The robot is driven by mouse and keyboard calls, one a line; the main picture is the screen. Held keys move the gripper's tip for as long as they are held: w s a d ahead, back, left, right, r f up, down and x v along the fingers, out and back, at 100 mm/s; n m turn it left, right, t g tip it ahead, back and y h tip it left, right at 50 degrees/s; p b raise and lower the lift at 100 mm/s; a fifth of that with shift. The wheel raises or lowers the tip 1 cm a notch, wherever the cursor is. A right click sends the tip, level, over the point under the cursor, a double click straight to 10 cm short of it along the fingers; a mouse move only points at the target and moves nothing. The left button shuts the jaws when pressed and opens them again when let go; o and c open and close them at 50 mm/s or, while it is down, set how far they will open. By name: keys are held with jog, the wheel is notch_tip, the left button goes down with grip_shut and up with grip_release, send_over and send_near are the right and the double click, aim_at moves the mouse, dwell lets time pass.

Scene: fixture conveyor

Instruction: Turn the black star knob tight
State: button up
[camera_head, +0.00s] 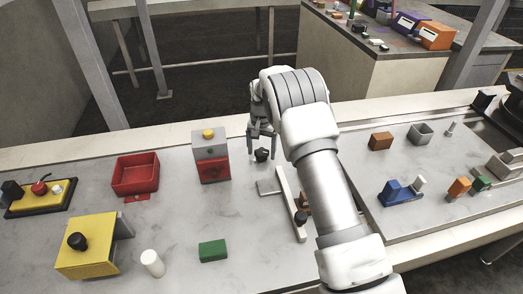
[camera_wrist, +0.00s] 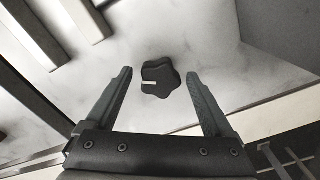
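The black star knob (camera_head: 262,156) stands on the grey table top, just below my gripper. In the wrist view the knob (camera_wrist: 162,82) has a lobed outline and a short white mark on its left side. My gripper (camera_head: 262,142) is open and points down above it. In the wrist view the two fingers of my gripper (camera_wrist: 159,73) stand left and right of the knob, with a visible gap on each side. I cannot tell how far the fingertips are above the knob.
A red and grey box with a yellow button (camera_head: 209,134) stands left of my gripper. A grey T-shaped bar (camera_head: 287,195) with another black knob (camera_head: 300,217) lies in front. A red tray (camera_head: 135,172), green block (camera_head: 213,250) and yellow box (camera_head: 88,258) are further left.

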aim_at(262, 152)
notch_tip(262, 152, up, 17)
jog(key=p, duration=0.2)
jog(key=shift+r, duration=0.2)
dwell(0.4)
